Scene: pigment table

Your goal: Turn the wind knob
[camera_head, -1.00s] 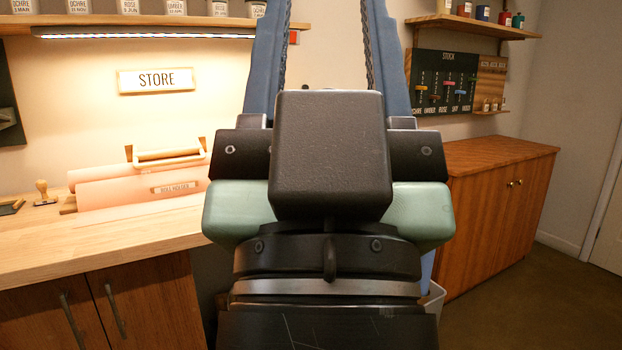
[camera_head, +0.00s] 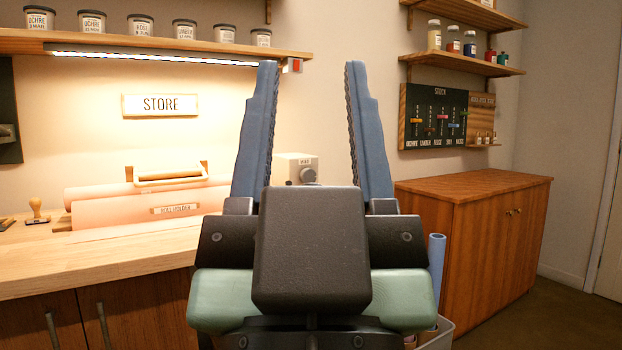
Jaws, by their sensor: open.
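A pale box with a small dark label and a round grey knob (camera_head: 308,175) stands at the right end of the wooden counter, seen between my gripper's fingers. The label is too small to read surely. My gripper (camera_head: 311,66) is open and empty, its two blue fingers upright and wide apart in the picture. The gripper body hides the lower part of the box. I cannot tell the distance between the fingers and the knob, and no contact shows.
A pink paper roll (camera_head: 110,205) lies on the counter (camera_head: 90,258) at left, near a stamp (camera_head: 37,212). A shelf of jars (camera_head: 160,40) hangs above. A wooden cabinet (camera_head: 490,240) stands at right, beside a bin holding a blue roll (camera_head: 437,262).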

